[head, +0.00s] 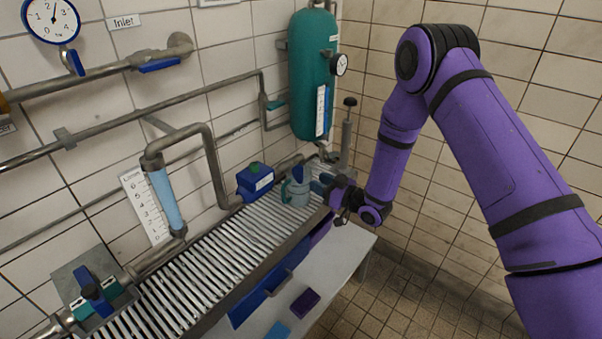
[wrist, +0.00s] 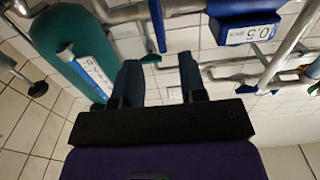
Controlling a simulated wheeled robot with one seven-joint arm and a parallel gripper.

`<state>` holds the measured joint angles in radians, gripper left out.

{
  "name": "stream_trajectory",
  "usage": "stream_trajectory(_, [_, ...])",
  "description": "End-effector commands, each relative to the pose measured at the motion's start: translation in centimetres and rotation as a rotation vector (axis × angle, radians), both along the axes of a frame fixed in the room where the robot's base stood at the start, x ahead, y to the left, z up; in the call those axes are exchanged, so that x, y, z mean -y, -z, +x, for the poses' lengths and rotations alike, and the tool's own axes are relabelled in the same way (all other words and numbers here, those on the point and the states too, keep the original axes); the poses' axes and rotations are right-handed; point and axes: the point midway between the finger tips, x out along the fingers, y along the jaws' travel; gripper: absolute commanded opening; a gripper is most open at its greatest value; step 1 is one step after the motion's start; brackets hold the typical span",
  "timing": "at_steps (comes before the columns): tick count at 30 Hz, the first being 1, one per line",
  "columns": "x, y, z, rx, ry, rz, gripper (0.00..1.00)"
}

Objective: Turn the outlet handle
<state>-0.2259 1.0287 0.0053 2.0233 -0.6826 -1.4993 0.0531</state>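No label reading "outlet" is legible, so I cannot tell for certain which handle is the outlet handle. A blue upright handle (head: 298,174) shows at a grey-teal rounded body (head: 295,193) on the slatted rack, just left of my gripper (head: 322,186). In the wrist view a narrow blue bar (wrist: 157,25) lies ahead of the gap between my fingertips (wrist: 160,72). My gripper's dark blue fingers are apart with nothing seen between them. Another valve with a blue handle (head: 88,283) sits at the lower left, far from my gripper.
A teal tank (head: 312,80) with a gauge hangs on the wall behind my gripper; it also shows in the wrist view (wrist: 65,45). A blue labelled box (head: 255,181) stands left of it. Pipes line the wall above the slatted rack (head: 215,265). The floor at right is clear.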

Motion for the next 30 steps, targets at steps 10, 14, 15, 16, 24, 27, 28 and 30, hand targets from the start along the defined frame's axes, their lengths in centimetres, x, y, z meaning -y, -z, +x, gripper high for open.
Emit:
stream_trajectory(10, [-4.8,0.0,3.7,0.001,-0.002,0.000,0.38])
stream_trajectory(14, [-5.8,0.0,4.5,0.000,0.000,0.000,0.38])
stream_trajectory(15, [-6.0,0.0,4.7,0.000,0.000,0.000,0.38])
stream_trajectory(16, [-6.2,0.0,4.8,0.000,0.000,0.000,0.38])
stream_trajectory(24, [-6.5,0.0,5.0,-0.001,0.001,-0.002,0.38])
stream_trajectory(27, [-6.4,0.0,5.0,-0.001,0.001,-0.001,0.36])
stream_trajectory(28, [-6.4,0.0,5.0,-0.001,0.001,-0.001,0.29])
stream_trajectory(30, [-6.4,0.0,5.0,-0.001,0.001,-0.001,0.13])
